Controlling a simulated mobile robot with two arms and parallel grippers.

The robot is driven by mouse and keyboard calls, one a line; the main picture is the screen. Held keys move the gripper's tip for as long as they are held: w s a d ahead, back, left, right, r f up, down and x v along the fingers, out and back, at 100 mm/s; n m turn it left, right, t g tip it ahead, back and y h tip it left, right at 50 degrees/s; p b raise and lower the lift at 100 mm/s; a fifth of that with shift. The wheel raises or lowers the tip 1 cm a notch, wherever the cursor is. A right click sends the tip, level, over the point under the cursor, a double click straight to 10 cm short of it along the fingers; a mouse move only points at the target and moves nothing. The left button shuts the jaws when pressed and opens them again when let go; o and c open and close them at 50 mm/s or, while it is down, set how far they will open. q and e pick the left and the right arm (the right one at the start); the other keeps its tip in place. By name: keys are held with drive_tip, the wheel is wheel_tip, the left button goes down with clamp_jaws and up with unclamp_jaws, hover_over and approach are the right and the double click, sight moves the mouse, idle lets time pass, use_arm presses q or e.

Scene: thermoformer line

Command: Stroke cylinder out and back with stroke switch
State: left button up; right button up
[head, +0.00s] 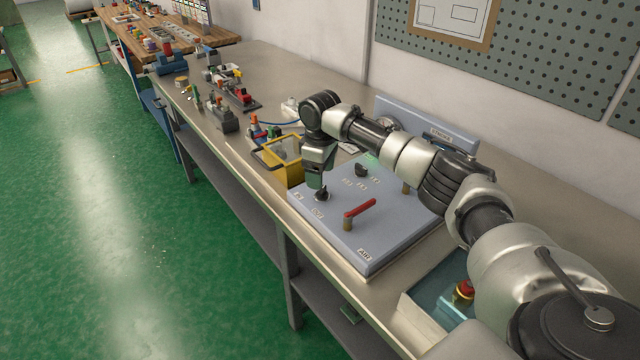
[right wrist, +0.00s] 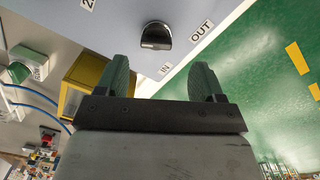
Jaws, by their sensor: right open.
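The stroke switch is a black rotary knob (head: 321,195) on the sloped grey-blue panel (head: 395,235). In the right wrist view the knob (right wrist: 157,36) sits near labels reading IN and OUT; I cannot tell which one it points to. My right gripper (head: 318,178) is just above the knob, pointing down. In the right wrist view its two green-grey fingers (right wrist: 160,75) are apart, with nothing between them, and the knob lies beyond their tips. An upright plate labelled STROKE (head: 441,134) stands behind the panel, partly hidden by my right arm; I cannot make out the cylinder. My left gripper is not in view.
A red-handled lever (head: 361,208) and a second black knob (head: 361,170) are on the same panel. A yellow box (head: 283,168) stands close to its left. Green floor lies beyond the bench's front edge.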

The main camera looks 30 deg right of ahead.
sight(322, 192)
drive_tip(key=f, duration=0.3)
drive_tip(key=shift+w+d+f, duration=0.25)
drive_tip(key=shift+w+f, duration=0.05)
drive_tip(key=shift+s+a+f, duration=0.1)
drive_tip(key=shift+a+f, duration=0.05)
drive_tip(key=shift+f, duration=0.75)
drive_tip(key=shift+c, duration=1.1)
drive_tip(key=c, duration=0.5)
drive_tip(key=shift+c, duration=1)
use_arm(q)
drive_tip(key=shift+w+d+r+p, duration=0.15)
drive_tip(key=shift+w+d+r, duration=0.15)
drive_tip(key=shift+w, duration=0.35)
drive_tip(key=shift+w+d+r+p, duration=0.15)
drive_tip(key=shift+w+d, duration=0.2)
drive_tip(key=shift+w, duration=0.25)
